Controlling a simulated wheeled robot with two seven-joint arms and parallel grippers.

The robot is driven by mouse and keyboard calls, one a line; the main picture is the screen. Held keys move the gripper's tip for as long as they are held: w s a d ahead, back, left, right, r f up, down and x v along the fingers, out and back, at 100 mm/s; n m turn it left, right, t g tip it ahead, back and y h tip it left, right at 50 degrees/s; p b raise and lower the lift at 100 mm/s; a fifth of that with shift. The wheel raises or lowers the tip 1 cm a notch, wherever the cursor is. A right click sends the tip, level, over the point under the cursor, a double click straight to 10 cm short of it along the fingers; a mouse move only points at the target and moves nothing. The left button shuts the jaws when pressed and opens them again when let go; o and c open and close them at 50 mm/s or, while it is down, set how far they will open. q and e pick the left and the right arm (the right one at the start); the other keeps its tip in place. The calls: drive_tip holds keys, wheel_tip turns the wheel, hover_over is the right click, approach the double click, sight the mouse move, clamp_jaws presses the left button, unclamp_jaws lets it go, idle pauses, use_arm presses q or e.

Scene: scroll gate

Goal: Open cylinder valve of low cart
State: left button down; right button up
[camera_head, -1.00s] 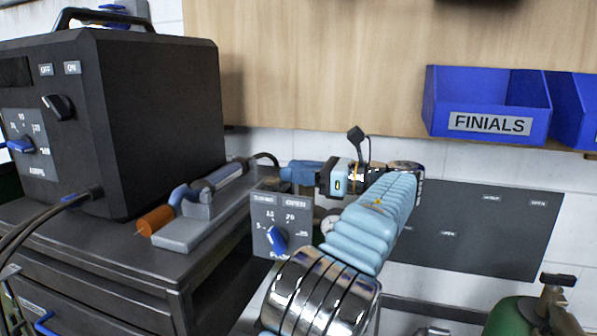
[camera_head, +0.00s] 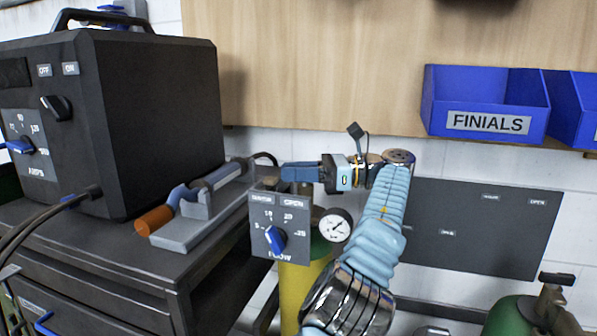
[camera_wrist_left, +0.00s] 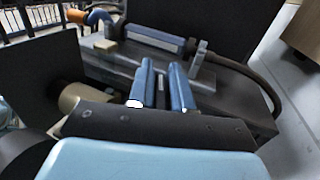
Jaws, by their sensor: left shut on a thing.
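The cylinder (camera_head: 303,287), yellow below with a green shoulder, stands beyond the dark cart, partly hidden by the flow panel (camera_head: 278,217) and my left arm. The panel has a blue FLOW knob (camera_head: 275,239) and an OPEN label; a round gauge (camera_head: 335,225) is beside it. My left gripper (camera_head: 286,173) is just above the panel, its blue fingers pointing left, shut on a small part at the cylinder's top. In the left wrist view the fingers (camera_wrist_left: 158,98) are close together with a thin grey piece between them. The valve handle is mostly hidden.
A black welding machine (camera_head: 160,130) and an orange-tipped torch on a grey rest (camera_head: 200,212) are on the cart at left. A second green cylinder (camera_head: 515,317) stands at lower right.

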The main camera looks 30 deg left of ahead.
use_arm(q)
drive_tip(key=shift+s+a+n+g+h, duration=0.1)
drive_tip(key=shift+n+g+h, duration=0.2)
drive_tip(key=shift+n+g, duration=0.15)
drive_tip(key=c, duration=1.1)
unclamp_jaws()
drive_tip(key=shift+d, duration=0.25)
drive_tip(key=shift+a, duration=0.15)
